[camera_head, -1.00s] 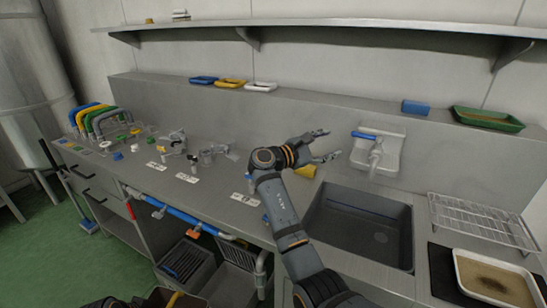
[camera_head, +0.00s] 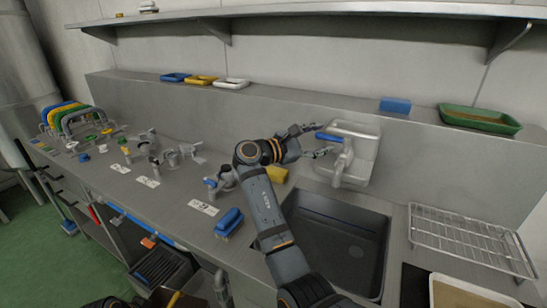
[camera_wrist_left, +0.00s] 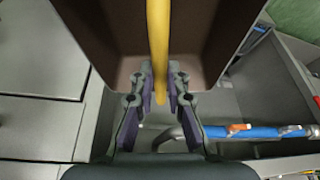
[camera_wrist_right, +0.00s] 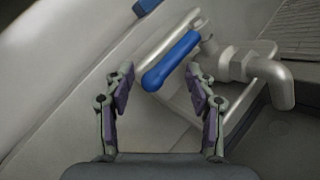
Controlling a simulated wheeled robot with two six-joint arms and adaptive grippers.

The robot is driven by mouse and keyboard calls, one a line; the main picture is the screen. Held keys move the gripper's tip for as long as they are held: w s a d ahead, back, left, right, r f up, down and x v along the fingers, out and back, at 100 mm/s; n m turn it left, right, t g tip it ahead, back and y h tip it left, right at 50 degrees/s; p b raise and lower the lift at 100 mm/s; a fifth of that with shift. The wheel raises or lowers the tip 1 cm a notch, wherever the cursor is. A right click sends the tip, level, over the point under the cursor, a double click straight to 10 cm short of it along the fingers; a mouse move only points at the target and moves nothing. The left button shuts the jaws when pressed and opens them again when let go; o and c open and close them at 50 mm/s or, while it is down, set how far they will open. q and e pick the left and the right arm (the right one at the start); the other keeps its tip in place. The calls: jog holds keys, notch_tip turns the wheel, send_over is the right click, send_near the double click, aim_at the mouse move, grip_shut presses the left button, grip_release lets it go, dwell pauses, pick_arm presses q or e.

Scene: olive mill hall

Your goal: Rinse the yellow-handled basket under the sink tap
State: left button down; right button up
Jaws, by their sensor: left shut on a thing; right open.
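My left gripper (camera_wrist_left: 158,88) is shut on the yellow handle (camera_wrist_left: 158,40) of a dark brown basket (camera_wrist_left: 95,30). In the head view only the handle (camera_head: 173,299) and a bit of the basket show at the bottom edge, in front of the counter. My right gripper (camera_head: 321,139) is open at the blue lever (camera_head: 328,137) of the wall tap (camera_head: 342,166). In the right wrist view the lever (camera_wrist_right: 172,60) lies slanted, ahead of and between the open fingers (camera_wrist_right: 163,75); contact is not clear. The sink basin (camera_head: 350,252) looks empty.
A yellow sponge (camera_head: 277,174) and a blue brush (camera_head: 229,222) lie left of the sink. A wire rack (camera_head: 470,240) and a white tray (camera_head: 460,291) are on the right. Small valves (camera_head: 190,152) stand on the left counter. A ledge with trays (camera_head: 480,119) runs behind.

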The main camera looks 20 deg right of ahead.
jog(key=shift+d, duration=0.2)
jog(key=shift+a+r, duration=0.1)
jog(key=shift+a, duration=0.1)
jog(key=shift+c, duration=0.3)
grip_shut()
